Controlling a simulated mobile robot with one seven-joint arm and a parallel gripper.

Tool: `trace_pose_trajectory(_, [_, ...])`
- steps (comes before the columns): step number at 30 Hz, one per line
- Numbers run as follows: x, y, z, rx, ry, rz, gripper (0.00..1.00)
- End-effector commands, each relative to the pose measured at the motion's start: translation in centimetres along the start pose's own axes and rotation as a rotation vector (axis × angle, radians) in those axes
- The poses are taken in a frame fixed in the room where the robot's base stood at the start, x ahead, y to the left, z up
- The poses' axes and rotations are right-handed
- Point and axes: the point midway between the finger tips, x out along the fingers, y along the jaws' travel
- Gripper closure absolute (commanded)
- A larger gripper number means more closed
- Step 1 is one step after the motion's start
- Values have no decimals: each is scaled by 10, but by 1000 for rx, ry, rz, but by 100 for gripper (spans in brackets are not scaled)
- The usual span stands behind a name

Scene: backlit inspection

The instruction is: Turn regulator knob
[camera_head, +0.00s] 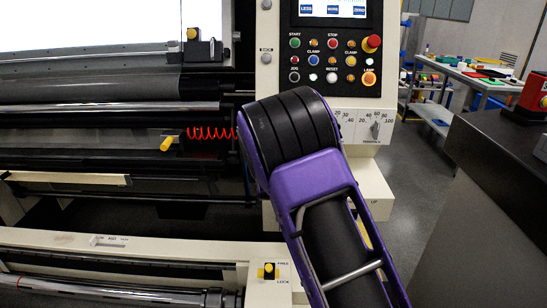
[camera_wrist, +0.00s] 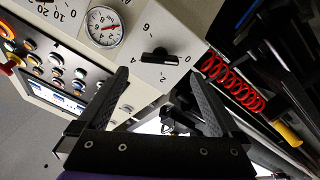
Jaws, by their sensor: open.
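The regulator knob, a black bar-shaped knob (camera_wrist: 160,54), sits on a pale panel with a scale marked 0, 2, 4 and 6, in the upper middle of the wrist view. A round white pressure gauge (camera_wrist: 103,27) is beside it. My gripper (camera_wrist: 160,78) is open, its two dark fingers apart and pointing toward the panel. The knob appears just beyond the fingertips, between them, with no contact visible. In the head view my purple and black arm hides the gripper, this knob and the gauge.
A dial knob (camera_head: 376,127) with a scale to 100 is right of my arm. Above it is the button panel (camera_head: 335,60) with a red stop button (camera_head: 373,42). A red coiled hose (camera_wrist: 232,83) hangs beside the panel. Rollers (camera_head: 110,107) fill the left.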

Motion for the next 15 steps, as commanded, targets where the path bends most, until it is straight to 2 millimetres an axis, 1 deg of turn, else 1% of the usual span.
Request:
trace_pose_trajectory(1, [-12, 0, -1, 1, 0, -2, 0])
trace_pose_trajectory(9, [-67, 0, -1, 1, -1, -2, 0])
trace_pose_trajectory(12, [-83, 0, 0, 0, -1, -2, 0])
trace_pose_trajectory(15, [-94, 0, 0, 0, -1, -1, 0])
